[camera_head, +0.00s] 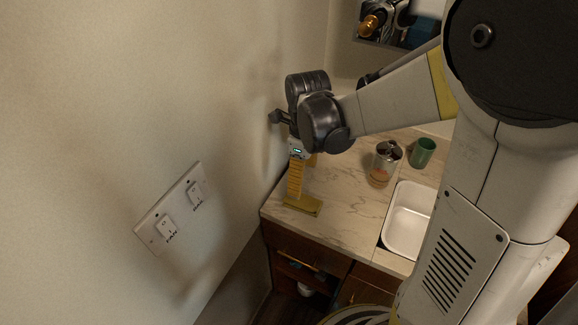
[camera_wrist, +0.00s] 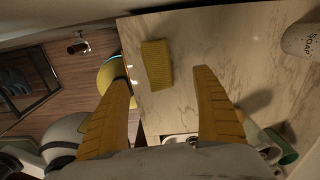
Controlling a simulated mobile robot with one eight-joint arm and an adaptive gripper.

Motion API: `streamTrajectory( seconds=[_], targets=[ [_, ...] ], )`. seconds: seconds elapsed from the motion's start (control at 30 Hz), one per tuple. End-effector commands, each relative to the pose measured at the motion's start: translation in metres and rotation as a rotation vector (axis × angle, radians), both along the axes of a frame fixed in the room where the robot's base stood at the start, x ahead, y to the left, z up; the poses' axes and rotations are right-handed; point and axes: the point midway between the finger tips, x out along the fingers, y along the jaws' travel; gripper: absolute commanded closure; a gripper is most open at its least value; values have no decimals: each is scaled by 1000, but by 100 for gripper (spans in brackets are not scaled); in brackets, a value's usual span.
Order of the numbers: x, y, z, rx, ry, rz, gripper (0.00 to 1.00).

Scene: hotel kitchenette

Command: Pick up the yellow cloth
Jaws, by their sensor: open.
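The yellow cloth (camera_head: 308,207) lies flat on the marble counter near its left front corner. It also shows in the wrist view (camera_wrist: 156,65) as a ribbed yellow rectangle close to the counter edge. My gripper (camera_head: 297,182) points down above the cloth, and its yellow finger covers part of it in the head view. In the wrist view my gripper (camera_wrist: 161,75) is open and empty, with its two yellow fingers wide apart. The cloth appears between the fingertips, nearer the left one. The exact height of the fingertips above it is hard to tell.
A wall with a switch plate (camera_head: 171,210) stands close left of my gripper. A soap dispenser (camera_head: 384,163), a green cup (camera_head: 422,152) and a white sink (camera_head: 404,222) are to the right. Bare counter (camera_head: 345,195) lies between the cloth and the sink. Shelves are below.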

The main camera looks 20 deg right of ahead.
Motion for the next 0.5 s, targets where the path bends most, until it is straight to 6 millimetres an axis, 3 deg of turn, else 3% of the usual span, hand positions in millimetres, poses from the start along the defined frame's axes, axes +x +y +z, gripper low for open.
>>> streamTrajectory(
  seconds=[0.03, 0.2, 0.5],
  targets=[
    [0, 0, -13, 0, 0, -1, 22],
    [0, 0, -39, 0, -1, 1, 22],
    [-3, 0, -63, -1, -2, 3, 22]
  ],
)
